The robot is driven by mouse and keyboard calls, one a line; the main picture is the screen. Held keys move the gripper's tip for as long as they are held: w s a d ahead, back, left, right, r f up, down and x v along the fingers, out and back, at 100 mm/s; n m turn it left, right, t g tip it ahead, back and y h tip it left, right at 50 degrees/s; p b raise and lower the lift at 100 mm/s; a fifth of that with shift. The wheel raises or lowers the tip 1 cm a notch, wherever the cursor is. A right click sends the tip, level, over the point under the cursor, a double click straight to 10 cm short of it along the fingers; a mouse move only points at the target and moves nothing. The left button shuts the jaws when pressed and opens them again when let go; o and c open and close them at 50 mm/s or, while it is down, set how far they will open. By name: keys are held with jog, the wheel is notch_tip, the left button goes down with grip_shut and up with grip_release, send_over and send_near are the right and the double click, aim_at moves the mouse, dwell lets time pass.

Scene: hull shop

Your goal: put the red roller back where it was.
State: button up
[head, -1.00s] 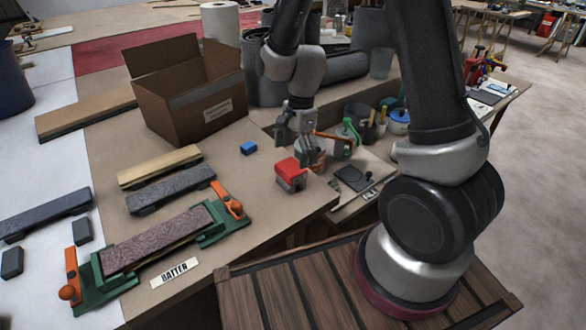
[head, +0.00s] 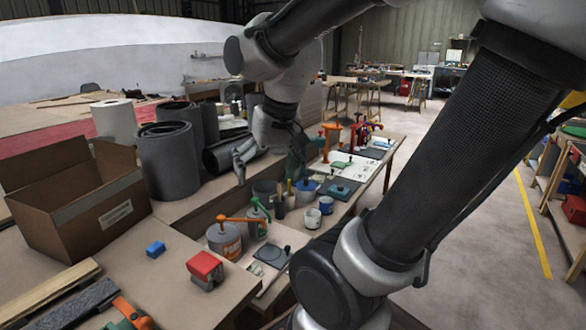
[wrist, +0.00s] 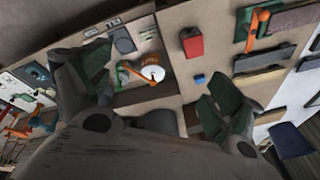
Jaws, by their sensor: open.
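I cannot clearly pick out a red roller. A red block with a grey base (head: 205,270) sits on the near bench; it also shows in the wrist view (wrist: 192,41). An orange-handled tool (head: 237,219) lies across the top of a paint can (head: 224,238). Red and orange upright tools (head: 358,133) stand farther along the bench, too small to tell apart.
A cardboard box (head: 75,205), a grey roll (head: 168,160) and a white roll (head: 115,122) stand at left. A blue block (head: 155,249) lies near the red block. A green-topped bottle (head: 257,218) and several pots crowd the bench middle.

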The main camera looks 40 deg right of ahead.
jog(key=s+d+r+n+t, duration=0.1)
jog(key=s+d+r+n, duration=0.1)
jog(key=s, duration=0.4)
jog(key=shift+d+n+h, duration=0.3)
jog(key=shift+n, duration=0.4)
jog(key=shift+r, duration=0.1)
